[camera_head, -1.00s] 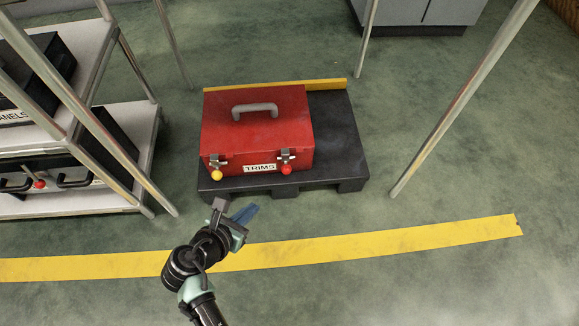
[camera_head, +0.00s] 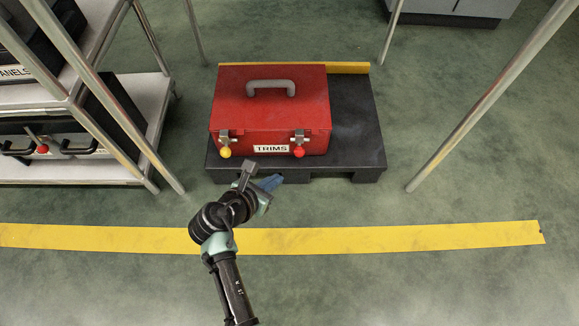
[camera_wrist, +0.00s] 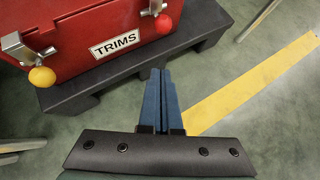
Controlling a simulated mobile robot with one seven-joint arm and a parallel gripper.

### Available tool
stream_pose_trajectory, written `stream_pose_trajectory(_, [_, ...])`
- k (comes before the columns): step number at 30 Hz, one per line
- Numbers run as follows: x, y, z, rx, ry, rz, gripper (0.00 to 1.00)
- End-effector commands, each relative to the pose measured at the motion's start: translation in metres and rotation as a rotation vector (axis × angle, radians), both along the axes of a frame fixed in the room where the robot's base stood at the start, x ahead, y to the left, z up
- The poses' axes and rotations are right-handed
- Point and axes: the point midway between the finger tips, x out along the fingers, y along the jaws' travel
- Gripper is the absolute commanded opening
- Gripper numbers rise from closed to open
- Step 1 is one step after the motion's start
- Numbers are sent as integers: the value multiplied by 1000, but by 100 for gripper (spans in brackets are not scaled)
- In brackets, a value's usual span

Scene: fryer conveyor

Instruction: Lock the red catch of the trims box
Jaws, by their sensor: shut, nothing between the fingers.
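The trims box (camera_head: 270,106) is a red case with a grey handle and a white TRIMS label, sitting on a black pallet (camera_head: 352,135). Its red-knobbed catch (camera_head: 299,145) is on the front face, right of the label. A yellow-knobbed catch (camera_head: 225,146) is left of the label. In the wrist view the red catch (camera_wrist: 162,22) is at the top and the yellow catch (camera_wrist: 41,74) at the left. My gripper (camera_head: 270,183) has blue fingers; it is shut and empty, in front of the box and apart from it. The wrist view shows the fingers (camera_wrist: 162,90) together.
A shelf rack (camera_head: 130,110) with black cases stands at the left. Metal posts (camera_head: 480,90) rise on both sides of the pallet. A yellow floor stripe (camera_head: 400,240) crosses in front. The floor between the pallet and the right post is clear.

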Motion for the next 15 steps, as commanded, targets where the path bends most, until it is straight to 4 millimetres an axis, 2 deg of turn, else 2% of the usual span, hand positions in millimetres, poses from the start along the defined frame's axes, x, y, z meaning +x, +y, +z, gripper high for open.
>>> stream_pose_trajectory(1, [6,-4,-12,1,-2,-3,0])
stream_pose_trajectory(6, [23,-16,-29,1,-2,-3,0])
stream_pose_trajectory(15, [51,-34,-18,0,-3,-1,0])
